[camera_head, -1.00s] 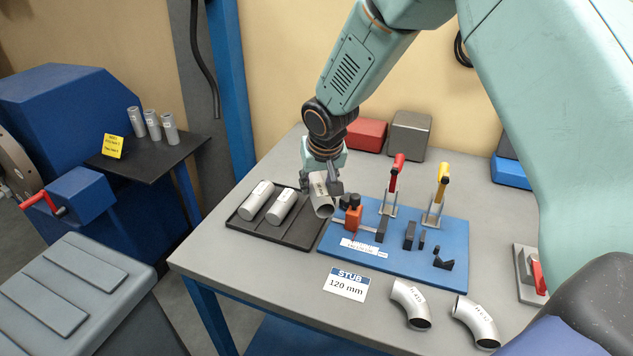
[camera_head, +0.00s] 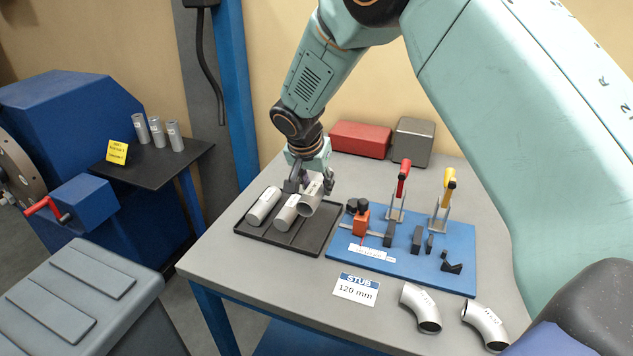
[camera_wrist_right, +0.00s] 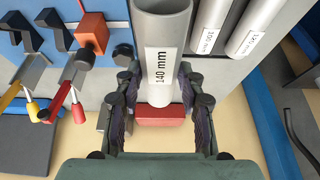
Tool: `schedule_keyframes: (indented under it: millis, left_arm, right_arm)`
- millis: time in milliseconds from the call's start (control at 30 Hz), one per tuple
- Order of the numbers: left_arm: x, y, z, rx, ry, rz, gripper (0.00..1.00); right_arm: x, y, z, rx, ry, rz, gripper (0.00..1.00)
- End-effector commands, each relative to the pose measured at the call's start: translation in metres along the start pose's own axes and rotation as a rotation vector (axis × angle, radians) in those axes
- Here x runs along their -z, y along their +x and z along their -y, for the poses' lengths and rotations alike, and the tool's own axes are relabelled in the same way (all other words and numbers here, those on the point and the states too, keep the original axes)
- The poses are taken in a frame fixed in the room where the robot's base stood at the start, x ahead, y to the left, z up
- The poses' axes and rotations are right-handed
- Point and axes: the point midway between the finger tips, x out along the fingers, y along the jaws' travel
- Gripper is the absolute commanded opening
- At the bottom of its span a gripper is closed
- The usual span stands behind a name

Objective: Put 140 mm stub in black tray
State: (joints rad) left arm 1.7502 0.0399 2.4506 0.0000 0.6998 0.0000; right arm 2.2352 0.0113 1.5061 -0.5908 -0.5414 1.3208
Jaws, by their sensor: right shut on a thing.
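The 140 mm stub (camera_head: 311,203) is a grey metal tube. My right gripper (camera_head: 312,187) is shut on it, over the right part of the black tray (camera_head: 311,236). In the right wrist view the stub (camera_wrist_right: 163,40) shows its "140 mm" label between the fingers of the right gripper (camera_wrist_right: 160,88). Two other stubs (camera_head: 263,206) (camera_head: 286,212) lie in the tray to the left of the held one. I cannot tell whether the held stub touches the tray or its neighbour. My left gripper is not in view.
A blue fixture board (camera_head: 400,262) with red and yellow clamps stands close to the tray's right. A "STUB 120 mm" card (camera_head: 356,289) and two pipe elbows (camera_head: 421,308) (camera_head: 484,325) lie in front. Red (camera_head: 360,139) and grey (camera_head: 412,142) boxes stand behind.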

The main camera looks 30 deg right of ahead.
Motion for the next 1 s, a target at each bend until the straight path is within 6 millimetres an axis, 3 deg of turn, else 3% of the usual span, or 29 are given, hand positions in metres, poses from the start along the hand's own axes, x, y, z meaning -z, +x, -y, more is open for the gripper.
schedule_keyframes:
  millis: [500, 1000]
  left_arm:
    - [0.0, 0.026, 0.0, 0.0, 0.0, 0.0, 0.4]
    - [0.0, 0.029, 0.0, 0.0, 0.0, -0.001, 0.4]
  right_arm:
    - [-0.016, 0.039, 0.002, 0.002, -0.003, 0.0, 0.0]
    - [-0.018, 0.042, 0.001, 0.003, -0.002, 0.0, 0.0]
